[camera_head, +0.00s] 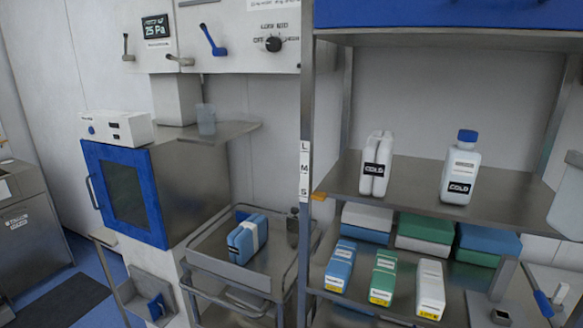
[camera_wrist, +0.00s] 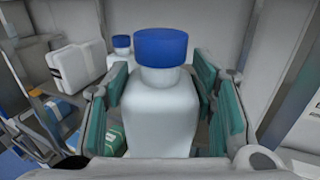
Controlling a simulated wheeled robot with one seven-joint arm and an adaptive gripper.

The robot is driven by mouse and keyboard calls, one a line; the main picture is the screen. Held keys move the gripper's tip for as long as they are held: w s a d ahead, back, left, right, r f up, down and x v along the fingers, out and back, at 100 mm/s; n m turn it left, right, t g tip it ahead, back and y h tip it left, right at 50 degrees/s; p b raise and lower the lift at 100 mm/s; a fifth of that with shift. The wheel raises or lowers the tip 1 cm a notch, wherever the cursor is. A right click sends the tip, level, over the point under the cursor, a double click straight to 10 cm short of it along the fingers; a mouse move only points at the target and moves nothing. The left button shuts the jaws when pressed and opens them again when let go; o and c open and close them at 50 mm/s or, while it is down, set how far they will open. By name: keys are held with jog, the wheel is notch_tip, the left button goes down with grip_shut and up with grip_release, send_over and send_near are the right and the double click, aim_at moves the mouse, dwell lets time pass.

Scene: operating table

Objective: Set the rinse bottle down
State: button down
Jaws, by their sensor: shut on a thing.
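In the wrist view a white bottle with a blue cap (camera_wrist: 160,110) stands upright between the green pads of my gripper (camera_wrist: 161,82), which is shut on it. The bottle's base and what lies under it are hidden. In the head view another white bottle with a blue cap and a COLD label (camera_head: 460,170) stands on the upper metal shelf (camera_head: 415,185). A blue-capped bottle (camera_wrist: 121,45) also shows behind and left of the held one in the wrist view. My gripper cannot be made out in the head view; only a pale shape shows at its right edge.
A white twin pack labelled COLD (camera_head: 376,165) stands left on the upper shelf, with bare shelf between it and the bottle. Several coloured boxes (camera_head: 385,277) fill the lower shelf. A steel post (camera_head: 306,120) bounds the rack's left side. A trolley (camera_head: 215,262) holds a blue box.

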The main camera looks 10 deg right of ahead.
jog(key=w+d+f+p, duration=0.1)
jog(key=w+d+f, duration=0.1)
jog(key=w, duration=0.5)
jog(key=w+d+f+p, duration=0.1)
jog(key=w+d, duration=0.3)
jog(key=w, duration=0.4)
jog(key=shift+f, duration=0.9)
jog(key=shift+d+f, duration=0.1)
jog(key=c, duration=0.7)
grip_release()
jog(key=shift+f, duration=0.1)
